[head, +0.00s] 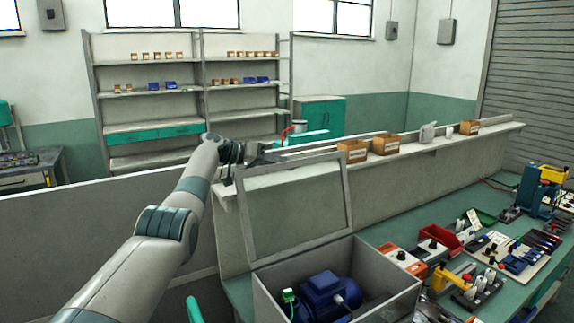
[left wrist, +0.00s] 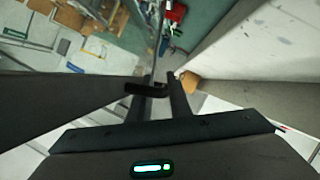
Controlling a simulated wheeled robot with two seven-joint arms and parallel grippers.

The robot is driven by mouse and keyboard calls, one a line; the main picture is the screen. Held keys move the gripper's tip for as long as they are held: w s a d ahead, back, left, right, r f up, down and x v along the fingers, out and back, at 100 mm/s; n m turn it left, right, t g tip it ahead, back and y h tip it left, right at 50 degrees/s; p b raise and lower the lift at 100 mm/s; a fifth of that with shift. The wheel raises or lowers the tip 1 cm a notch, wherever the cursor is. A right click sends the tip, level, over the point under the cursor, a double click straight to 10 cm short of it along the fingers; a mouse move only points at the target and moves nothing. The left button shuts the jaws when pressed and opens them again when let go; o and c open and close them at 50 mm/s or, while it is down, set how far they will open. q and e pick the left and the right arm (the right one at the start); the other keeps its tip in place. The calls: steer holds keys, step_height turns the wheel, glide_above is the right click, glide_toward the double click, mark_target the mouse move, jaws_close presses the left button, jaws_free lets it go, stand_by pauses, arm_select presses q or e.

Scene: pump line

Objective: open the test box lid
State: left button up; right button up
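The test box (head: 385,293) is a grey open-topped box at the bottom centre of the head view, with a blue motor (head: 328,292) inside. Its lid (head: 349,205), a grey frame around a clear pane, stands raised nearly upright at the box's back edge. My left gripper (head: 256,156) is by the lid's top left corner. In the left wrist view its two dark fingers (left wrist: 166,92) stand apart with a narrow gap. A short dark bar (left wrist: 140,88) crosses near the left finger; whether they touch is unclear. My right gripper is out of view.
A ledge (head: 459,137) with cardboard boxes (head: 385,144) and a grey can (head: 427,133) runs behind the lid. Shelves (head: 150,127) stand against the far wall.

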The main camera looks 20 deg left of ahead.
arm_select(q)
steer(key=shift+r, duration=0.1)
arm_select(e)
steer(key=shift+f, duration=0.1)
